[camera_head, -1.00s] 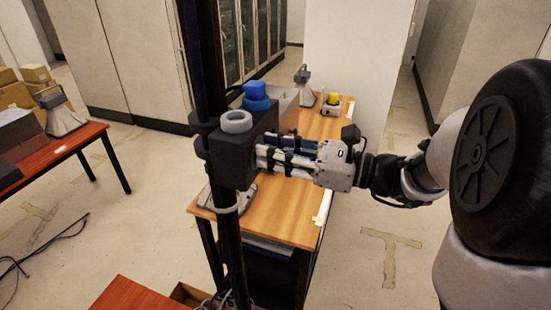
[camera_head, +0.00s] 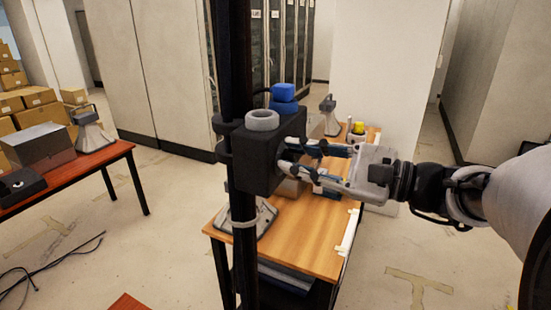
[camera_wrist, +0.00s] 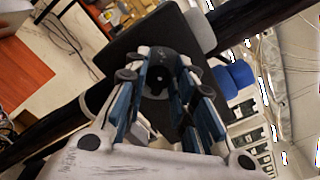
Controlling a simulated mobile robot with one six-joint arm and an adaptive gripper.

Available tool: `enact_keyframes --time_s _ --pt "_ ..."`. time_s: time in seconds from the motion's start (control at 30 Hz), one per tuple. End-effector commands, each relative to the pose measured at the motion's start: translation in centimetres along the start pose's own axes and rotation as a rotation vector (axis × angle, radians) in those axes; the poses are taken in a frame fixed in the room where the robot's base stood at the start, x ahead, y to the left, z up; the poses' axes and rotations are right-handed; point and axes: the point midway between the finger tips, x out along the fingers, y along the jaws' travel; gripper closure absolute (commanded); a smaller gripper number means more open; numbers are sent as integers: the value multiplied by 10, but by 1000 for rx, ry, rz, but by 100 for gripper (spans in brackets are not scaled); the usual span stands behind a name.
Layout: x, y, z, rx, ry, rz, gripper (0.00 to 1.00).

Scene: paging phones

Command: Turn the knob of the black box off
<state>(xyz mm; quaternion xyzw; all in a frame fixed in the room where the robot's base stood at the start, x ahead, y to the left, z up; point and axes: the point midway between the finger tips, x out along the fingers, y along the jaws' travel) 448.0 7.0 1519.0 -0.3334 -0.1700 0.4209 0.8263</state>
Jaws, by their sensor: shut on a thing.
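The black box (camera_head: 250,165) is fixed on a dark upright pole, with a grey ring (camera_head: 262,119) and a blue button-like part (camera_head: 284,92) at its top. It fills the upper middle of the wrist view (camera_wrist: 130,45). Its round black knob (camera_wrist: 157,82) sits on the face toward my gripper. My gripper (camera_head: 285,157) is at the box's right face. In the wrist view its blue-padded fingers (camera_wrist: 160,88) stand on both sides of the knob, shut on it. The knob is hidden in the head view, and its exact angle is hard to tell.
A wooden table (camera_head: 290,240) stands below the box, with a grey device (camera_head: 253,218) and a yellow-topped item (camera_head: 357,130). A red table (camera_head: 95,165) is at left. Cardboard boxes (camera_head: 35,97) are stacked behind it. Open floor lies right of the wooden table.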

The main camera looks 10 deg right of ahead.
Motion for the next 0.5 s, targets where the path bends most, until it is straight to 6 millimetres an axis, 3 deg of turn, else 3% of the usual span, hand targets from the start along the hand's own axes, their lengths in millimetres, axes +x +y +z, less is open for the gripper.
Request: enact_keyframes --time_s 0.5 --pt "0 1 0 -34 1 1 100"
